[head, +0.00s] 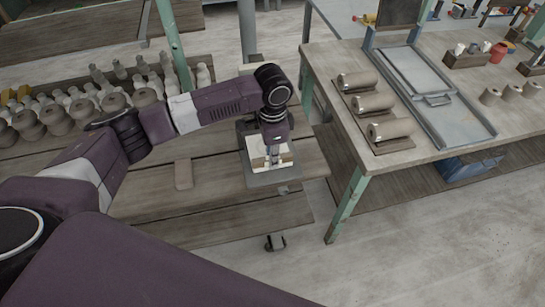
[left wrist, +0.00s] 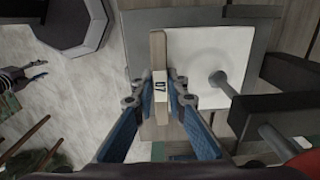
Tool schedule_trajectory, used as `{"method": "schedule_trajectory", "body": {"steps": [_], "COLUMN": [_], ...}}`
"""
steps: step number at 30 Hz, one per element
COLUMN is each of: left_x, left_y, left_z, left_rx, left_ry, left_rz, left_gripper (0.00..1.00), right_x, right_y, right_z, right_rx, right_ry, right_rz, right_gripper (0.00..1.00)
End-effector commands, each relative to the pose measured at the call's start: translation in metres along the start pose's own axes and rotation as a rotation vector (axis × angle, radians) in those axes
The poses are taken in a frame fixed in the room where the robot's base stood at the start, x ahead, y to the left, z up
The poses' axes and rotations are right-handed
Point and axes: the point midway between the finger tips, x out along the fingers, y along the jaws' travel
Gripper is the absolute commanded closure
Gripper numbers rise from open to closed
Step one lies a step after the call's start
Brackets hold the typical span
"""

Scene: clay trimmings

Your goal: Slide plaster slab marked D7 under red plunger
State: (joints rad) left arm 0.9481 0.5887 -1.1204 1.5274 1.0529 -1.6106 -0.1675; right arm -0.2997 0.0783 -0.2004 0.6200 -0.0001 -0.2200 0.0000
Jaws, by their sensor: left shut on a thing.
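In the head view my left gripper (head: 272,150) is over the white plate, and the slab is hard to make out. My right gripper (head: 275,242) appears open and empty, low over the floor.
The press base (head: 274,179) stands at the right end of the slatted bench (head: 220,205). A brown block (head: 183,174) lies left of it. Several clay pots (head: 58,119) stand farther left. Another table (head: 345,58) with rolls and trays is at the right. Floor is open in front.

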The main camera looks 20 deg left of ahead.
Motion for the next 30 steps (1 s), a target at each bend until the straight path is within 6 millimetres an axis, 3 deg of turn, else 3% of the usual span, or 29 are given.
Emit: {"method": "schedule_trajectory", "body": {"steps": [24, 25, 30], "left_x": [0.001, 0.001, 0.001], "left_y": [-0.014, -0.014, -0.014], "left_z": [0.001, 0.001, 0.001], "left_rx": [-0.003, -0.003, -0.004], "left_ry": [0.002, 0.002, 0.002], "left_rz": [-0.004, -0.004, -0.005], "left_gripper": [1.0, 0.84, 0.67], "right_x": [-0.005, -0.005, -0.005], "right_y": [0.003, 0.003, 0.003], "right_z": [0.0, 0.0, 0.0], "right_rx": [-0.001, -0.001, -0.001], "right_ry": [-0.001, -0.001, -0.001], "right_rz": [0.003, 0.003, 0.003], "right_gripper": [0.6, 0.6, 0.6]}}
